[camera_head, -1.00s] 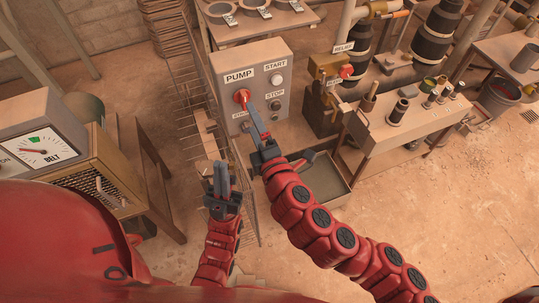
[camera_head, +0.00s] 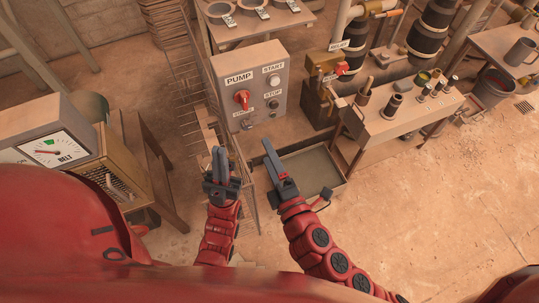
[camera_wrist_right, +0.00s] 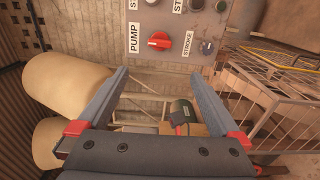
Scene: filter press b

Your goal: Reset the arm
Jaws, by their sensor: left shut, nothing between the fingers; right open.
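My left gripper (camera_head: 220,162) points up the picture, shut and empty, at the lower middle of the head view. My right gripper (camera_head: 268,150) is to its right, below the pump panel and apart from it. In the right wrist view my right gripper (camera_wrist_right: 160,78) has its two fingers spread wide with nothing between them. The grey pump panel (camera_head: 262,85) carries a red PUMP knob (camera_head: 241,98), which also shows in the right wrist view (camera_wrist_right: 159,40) beyond the fingers.
A belt gauge (camera_head: 55,150) stands at the left. A shallow grey tray (camera_head: 312,170) is right of my right gripper. A bench (camera_head: 400,118) with cups and a red relief valve handle (camera_head: 342,68) stand to the right. The floor at lower right is clear.

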